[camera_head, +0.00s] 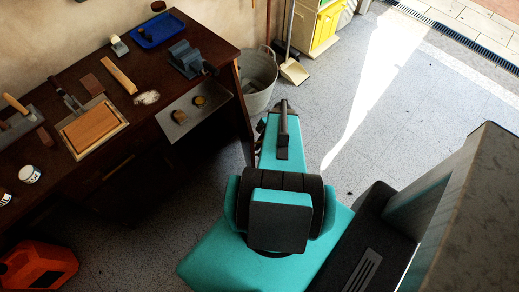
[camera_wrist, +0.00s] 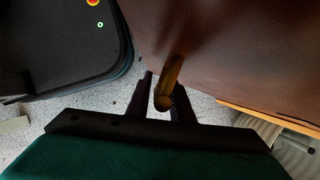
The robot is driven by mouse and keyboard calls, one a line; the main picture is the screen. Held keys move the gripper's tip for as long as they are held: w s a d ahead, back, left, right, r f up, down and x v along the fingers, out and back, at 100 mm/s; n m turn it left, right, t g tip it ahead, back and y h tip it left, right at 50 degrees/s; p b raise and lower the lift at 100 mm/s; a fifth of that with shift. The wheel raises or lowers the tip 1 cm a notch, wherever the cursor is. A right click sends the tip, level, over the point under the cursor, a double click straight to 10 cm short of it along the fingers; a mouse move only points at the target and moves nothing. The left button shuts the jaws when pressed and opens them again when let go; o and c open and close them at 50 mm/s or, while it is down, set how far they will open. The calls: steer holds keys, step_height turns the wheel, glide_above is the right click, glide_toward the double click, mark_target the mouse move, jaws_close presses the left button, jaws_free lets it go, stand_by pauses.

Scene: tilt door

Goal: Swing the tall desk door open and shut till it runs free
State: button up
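The desk (camera_head: 210,42) is dark brown and stands along the wall at the left of the head view. In the wrist view a large reddish-brown panel (camera_wrist: 230,60), which looks like the tall door, fills the upper right. A brass-coloured handle (camera_wrist: 172,78) sticks out from it. My gripper (camera_wrist: 161,92) has its fingers apart, with the handle between them. A strip of floor shows between the left finger and the handle. I cannot tell whether the right finger touches it. In the head view my arm hides the gripper and handle.
A metal bucket (camera_head: 259,82) stands close to the desk's right end. An orange can (camera_head: 38,268) sits on the floor at lower left.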

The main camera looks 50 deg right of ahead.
steer(key=shift+a+f, duration=0.25)
steer(key=shift+f, duration=0.25)
jaws_close()
steer(key=shift+d, duration=0.15)
